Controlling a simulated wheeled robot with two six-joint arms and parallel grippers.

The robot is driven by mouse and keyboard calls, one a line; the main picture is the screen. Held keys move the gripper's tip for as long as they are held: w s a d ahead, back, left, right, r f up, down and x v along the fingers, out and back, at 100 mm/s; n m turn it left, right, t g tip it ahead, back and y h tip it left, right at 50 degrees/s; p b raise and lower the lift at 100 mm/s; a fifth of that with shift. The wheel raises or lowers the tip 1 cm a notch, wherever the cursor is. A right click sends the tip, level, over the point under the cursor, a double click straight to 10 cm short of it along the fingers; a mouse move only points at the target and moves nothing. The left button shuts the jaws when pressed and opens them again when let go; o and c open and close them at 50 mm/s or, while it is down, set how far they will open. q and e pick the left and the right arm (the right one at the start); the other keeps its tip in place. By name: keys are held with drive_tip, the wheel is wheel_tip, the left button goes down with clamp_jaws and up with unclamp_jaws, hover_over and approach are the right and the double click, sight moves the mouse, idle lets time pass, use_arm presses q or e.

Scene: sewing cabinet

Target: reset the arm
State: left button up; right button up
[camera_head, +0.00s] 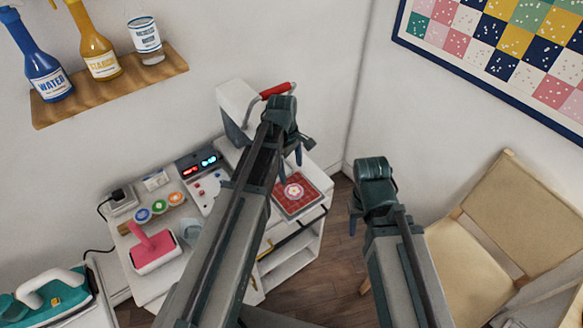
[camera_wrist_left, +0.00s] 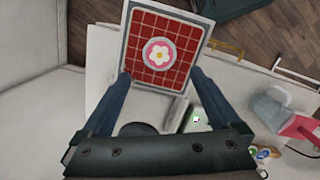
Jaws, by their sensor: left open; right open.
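My left gripper (camera_head: 292,157) is raised over the back part of the white sewing cabinet (camera_head: 290,262) in the head view. In the left wrist view my left gripper (camera_wrist_left: 160,76) has its two fingers spread apart, with nothing between them. Beyond the fingertips lies a red gridded board (camera_wrist_left: 145,68) with a pink and white flower patch (camera_wrist_left: 159,52). The board also shows in the head view (camera_head: 283,205), right of the gripper's arm. My right gripper (camera_head: 357,215) hangs over the floor, right of the cabinet. Its open jaws are partly hidden by its own wrist.
A control panel (camera_head: 207,190), colored spools (camera_head: 159,207) and a pink-handled tool (camera_head: 153,247) sit on the cabinet's left part. A red-handled white device (camera_head: 235,106) stands behind. A teal iron (camera_head: 50,296) is at lower left. A chair (camera_head: 480,235) stands right.

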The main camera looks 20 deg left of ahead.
idle(0.5)
use_arm(q)
drive_tip(key=s+d+m+y, duration=0.2)
drive_tip(key=s+d+m, duration=0.9)
drive_tip(key=m, duration=0.7)
drive_tip(key=s, duration=0.3)
drive_tip(key=shift+s+d+y, duration=0.25)
drive_tip(key=shift+s+y, duration=0.15)
use_arm(e)
drive_tip(key=shift+a, duration=0.1)
